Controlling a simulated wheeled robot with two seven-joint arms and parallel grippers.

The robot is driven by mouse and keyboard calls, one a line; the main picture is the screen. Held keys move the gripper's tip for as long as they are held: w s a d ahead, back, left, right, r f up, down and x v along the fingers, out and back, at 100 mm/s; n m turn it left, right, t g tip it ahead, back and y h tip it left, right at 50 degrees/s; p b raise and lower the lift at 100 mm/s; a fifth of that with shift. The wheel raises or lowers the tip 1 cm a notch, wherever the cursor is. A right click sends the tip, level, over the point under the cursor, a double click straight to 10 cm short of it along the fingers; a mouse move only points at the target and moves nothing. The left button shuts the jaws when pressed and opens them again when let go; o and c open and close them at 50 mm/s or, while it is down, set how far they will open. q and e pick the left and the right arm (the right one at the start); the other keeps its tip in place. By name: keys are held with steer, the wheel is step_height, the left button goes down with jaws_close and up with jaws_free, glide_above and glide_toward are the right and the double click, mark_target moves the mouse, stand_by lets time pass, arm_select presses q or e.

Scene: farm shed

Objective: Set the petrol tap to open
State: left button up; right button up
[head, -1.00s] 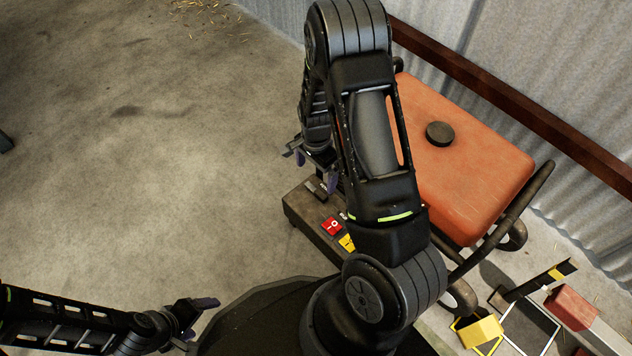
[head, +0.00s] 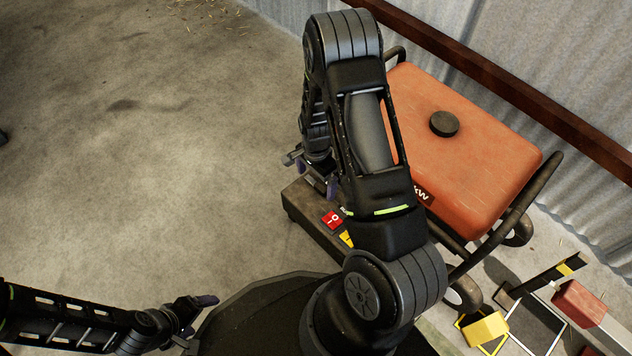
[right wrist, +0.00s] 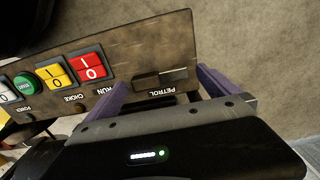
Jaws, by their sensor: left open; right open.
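The petrol tap (right wrist: 160,78) is a dark bar on the brown control panel (right wrist: 130,48), beside the upside-down PETROL label in the right wrist view. Its exact setting is hard to tell. My right gripper (right wrist: 163,92) is open, its purple fingers on either side of the tap and label; I cannot tell whether they touch. In the head view my right gripper (head: 322,178) is over the panel's far end (head: 303,212), and my arm hides the tap. My left gripper (head: 197,308) is open and empty at lower left, away from the panel.
A red RUN switch (right wrist: 89,67), a yellow CHOKE switch (right wrist: 57,76) and a green button (right wrist: 25,84) sit along the panel. The orange tank (head: 460,150) with its dark cap and tube frame stands behind my right arm. Open floor lies left.

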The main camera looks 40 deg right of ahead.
steer(key=shift+f, duration=0.1)
steer(key=shift+c, duration=0.4)
steer(key=c, duration=2)
steer(key=shift+a+m, duration=0.1)
steer(key=shift+m, duration=0.2)
steer(key=m+p, duration=0.1)
steer(key=m, duration=0.1)
steer(key=a+m+p, duration=0.1)
steer(key=m+p, duration=0.2)
steer(key=m, duration=0.1)
steer(key=a+m+p, duration=0.1)
steer(key=m, duration=0.1)
steer(key=w+m+p, duration=0.1)
steer(key=m, duration=0.1)
steer(key=shift+a, duration=0.25)
steer(key=m, duration=0.1)
steer(key=m+p, duration=0.1)
steer(key=w+m+p, duration=0.1)
steer(key=shift+a+m, duration=0.25)
steer(key=shift+m, duration=0.15)
steer(key=shift+w+a+m+p, duration=0.1)
steer(key=shift+w+m+p, duration=0.15)
steer(key=shift+m, duration=0.65)
steer(key=shift+w+m+p, duration=0.2)
steer(key=shift+m+p, duration=0.05)
steer(key=shift+m, duration=0.65)
